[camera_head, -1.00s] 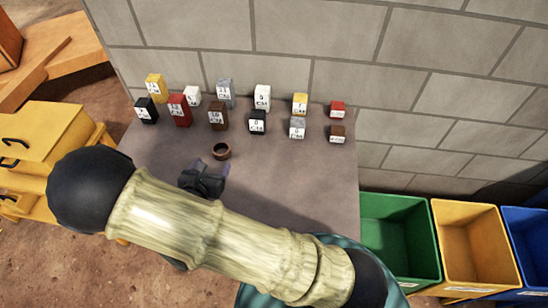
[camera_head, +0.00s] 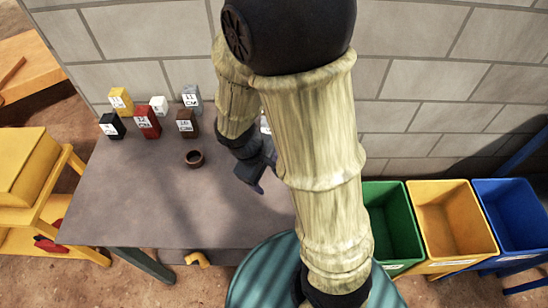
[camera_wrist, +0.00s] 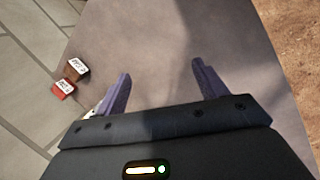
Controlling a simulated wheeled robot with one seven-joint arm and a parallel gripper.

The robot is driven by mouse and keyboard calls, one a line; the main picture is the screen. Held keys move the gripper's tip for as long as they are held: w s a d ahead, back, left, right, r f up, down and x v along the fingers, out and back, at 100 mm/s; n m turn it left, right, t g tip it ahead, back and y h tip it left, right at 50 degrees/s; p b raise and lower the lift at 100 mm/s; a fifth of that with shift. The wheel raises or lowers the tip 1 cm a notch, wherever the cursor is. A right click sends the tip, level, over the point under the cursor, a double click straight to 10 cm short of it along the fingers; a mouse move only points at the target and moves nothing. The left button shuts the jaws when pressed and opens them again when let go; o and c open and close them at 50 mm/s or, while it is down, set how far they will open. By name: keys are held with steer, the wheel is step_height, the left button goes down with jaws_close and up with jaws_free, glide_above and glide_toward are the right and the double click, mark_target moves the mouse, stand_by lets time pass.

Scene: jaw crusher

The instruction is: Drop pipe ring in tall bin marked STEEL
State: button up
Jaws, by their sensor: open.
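My gripper (camera_head: 258,186) is above the table to the right of the ring, partly hidden by my arm. The wrist view shows my gripper (camera_wrist: 160,78) open, with nothing between its two purple fingers; the ring is not in that view. To the right of the table stand a green bin (camera_head: 398,248), a yellow bin (camera_head: 420,205) and a blue bin (camera_head: 535,235). Their labels are too small to read, so I cannot tell which is marked STEEL.
Several labelled blocks, including a red one (camera_head: 146,122), stand at the table's back left near the block wall (camera_head: 440,110). My arm hides others. Two small blocks, one brown (camera_wrist: 76,68), show in the wrist view. A yellow stand (camera_head: 40,200) is at left.

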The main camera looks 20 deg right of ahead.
steer(key=r+m+y, duration=0.1)
steer(key=m, duration=0.1)
steer(key=d+r+m+t+y, duration=0.1)
steer(key=r+m, duration=0.1)
steer(key=m, duration=0.1)
steer(key=d+r+m+t+y, duration=0.1)
steer(key=r+m, duration=0.1)
steer(key=m, duration=0.1)
steer(key=shift+s+r, duration=0.2)
steer(key=shift+s, duration=0.15)
steer(key=shift+o, duration=0.4)
